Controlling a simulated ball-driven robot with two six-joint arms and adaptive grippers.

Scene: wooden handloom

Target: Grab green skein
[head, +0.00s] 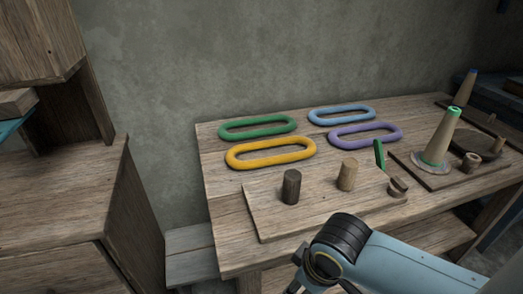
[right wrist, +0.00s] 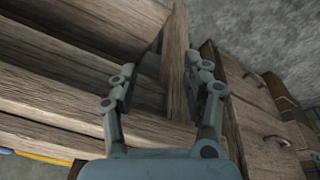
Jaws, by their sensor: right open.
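The green skein (head: 226,131) is an oval ring lying flat at the back left of the wooden table (head: 228,187), close to the wall. The yellow skein (head: 232,157) lies just in front of it, and the blue (head: 314,117) and purple (head: 335,138) skeins lie to its right. My right gripper (right wrist: 160,68) is open and empty in the right wrist view, with wooden boards beyond its fingers. In the head view my right arm comes in from the lower right, its gripper low in front of the table and well apart from the green skein. My left gripper is not in view.
A board with a dark peg (head: 291,187) and a light peg (head: 347,175) is on the table's front. A cone with a green top (head: 437,140) stands at the right. A wooden cabinet (head: 70,195) stands left, with a gap between it and the table.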

